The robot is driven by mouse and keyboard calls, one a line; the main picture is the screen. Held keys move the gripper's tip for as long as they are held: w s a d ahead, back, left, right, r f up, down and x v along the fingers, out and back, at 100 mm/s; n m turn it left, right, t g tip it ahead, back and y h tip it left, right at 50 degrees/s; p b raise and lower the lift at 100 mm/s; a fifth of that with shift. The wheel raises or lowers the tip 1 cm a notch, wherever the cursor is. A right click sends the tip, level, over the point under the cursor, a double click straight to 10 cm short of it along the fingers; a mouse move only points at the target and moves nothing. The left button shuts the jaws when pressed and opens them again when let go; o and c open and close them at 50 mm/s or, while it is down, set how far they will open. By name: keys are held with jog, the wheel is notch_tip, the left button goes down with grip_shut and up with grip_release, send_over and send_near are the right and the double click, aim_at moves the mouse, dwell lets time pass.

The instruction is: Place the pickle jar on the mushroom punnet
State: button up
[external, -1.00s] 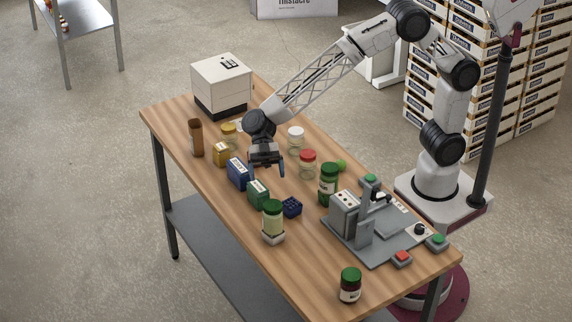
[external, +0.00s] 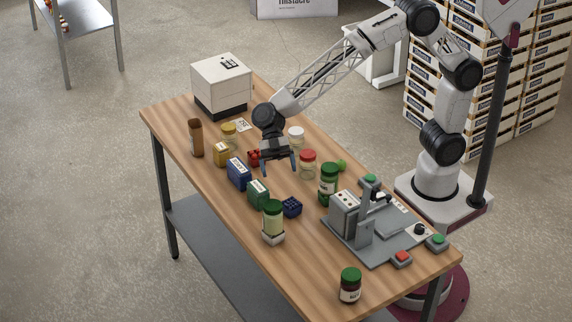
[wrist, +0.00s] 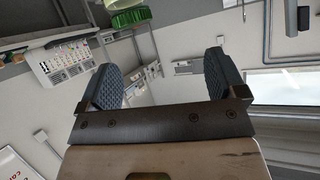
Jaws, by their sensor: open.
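A jar with a green lid and pale green contents, which looks like the pickle jar (external: 272,219), stands upright on a small whitish tray, likely the mushroom punnet (external: 273,239), near the table's front edge in the external view. My gripper (external: 278,170) is open and empty, behind and apart from the jar, above the middle of the table. In the wrist view the two fingers (wrist: 170,82) are spread with nothing between them. A green-lidded thing (wrist: 130,17) shows at the top left there; I cannot tell which jar it is.
A dark green jar (external: 328,184), a red-lidded jar (external: 308,164) and a white-lidded jar (external: 296,138) stand right of my gripper. Blue (external: 238,174) and green (external: 258,194) boxes and a blue crate (external: 292,207) lie nearby. A grey machine (external: 380,226) fills the right.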

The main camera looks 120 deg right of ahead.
jog(key=s+a+r+m+g+h, duration=0.1)
jog(key=s+a+r+m, duration=0.1)
jog(key=s, duration=0.4)
jog(key=s+a+r+m+g+h, duration=0.1)
jog(key=s+r+h, duration=0.1)
jog(key=s, duration=0.4)
jog(key=s+d+m+h, duration=0.1)
jog(key=s+m+h, duration=0.3)
jog(key=s, duration=1.3)
jog(key=s+d+f+m+h, duration=0.1)
jog(key=s+m+h, duration=0.4)
jog(key=s, duration=1.3)
jog(key=shift+d+f+m, duration=0.2)
jog(key=shift+d+m, duration=0.1)
jog(key=shift+m, duration=0.2)
jog(key=shift+o, duration=0.9)
jog(key=shift+w, duration=0.1)
